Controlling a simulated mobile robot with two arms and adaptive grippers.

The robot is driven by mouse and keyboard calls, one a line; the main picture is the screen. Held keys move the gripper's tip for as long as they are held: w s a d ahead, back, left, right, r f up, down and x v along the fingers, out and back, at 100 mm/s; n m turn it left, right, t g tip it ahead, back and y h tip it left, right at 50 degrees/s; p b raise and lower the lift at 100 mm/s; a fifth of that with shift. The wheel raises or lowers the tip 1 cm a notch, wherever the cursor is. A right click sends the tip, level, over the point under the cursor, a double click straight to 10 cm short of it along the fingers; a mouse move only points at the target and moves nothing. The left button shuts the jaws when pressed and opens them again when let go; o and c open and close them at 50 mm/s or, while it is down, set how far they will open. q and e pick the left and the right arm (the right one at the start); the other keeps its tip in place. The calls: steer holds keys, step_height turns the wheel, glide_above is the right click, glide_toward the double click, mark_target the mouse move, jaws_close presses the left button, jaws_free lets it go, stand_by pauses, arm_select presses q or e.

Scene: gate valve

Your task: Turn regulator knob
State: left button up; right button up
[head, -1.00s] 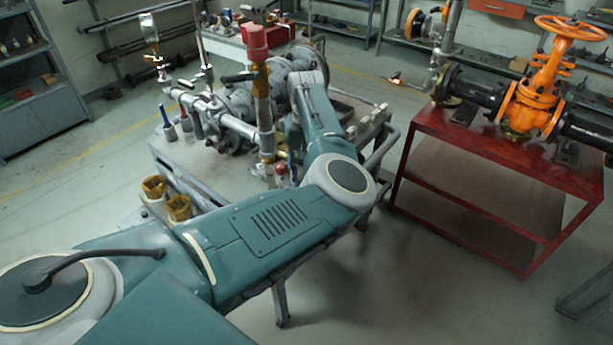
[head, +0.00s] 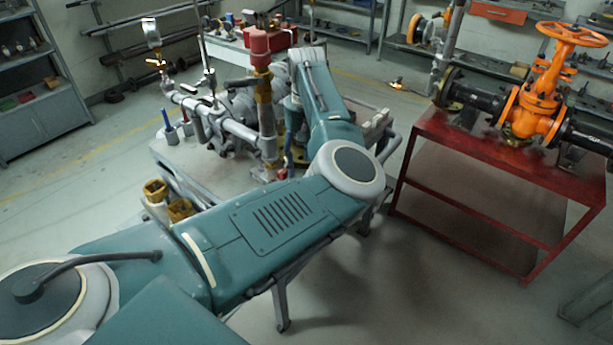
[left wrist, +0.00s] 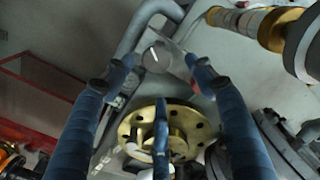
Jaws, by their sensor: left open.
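In the left wrist view a round grey knob (left wrist: 157,57) with a white pointer line shows at the upper middle, seen face on. My left gripper (left wrist: 160,74) is open, with its blue fingers spread around the knob's outline in the picture. I see no clear contact, and the remaining gap is hard to judge. In the head view my left gripper (head: 288,152) is partly hidden behind my arm and the pipework. I cannot make out the knob there. My right gripper is not in view.
A brass flange (left wrist: 180,130) lies just below the knob. A pipe with a red cap (head: 260,42) rises from the workbench (head: 212,163). An orange gate valve (head: 535,100) stands on a red table (head: 470,148) to the right. Open floor lies between bench and table.

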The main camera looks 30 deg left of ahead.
arm_select(q)
step_height(320, 180, up, 6)
stand_by(0.8)
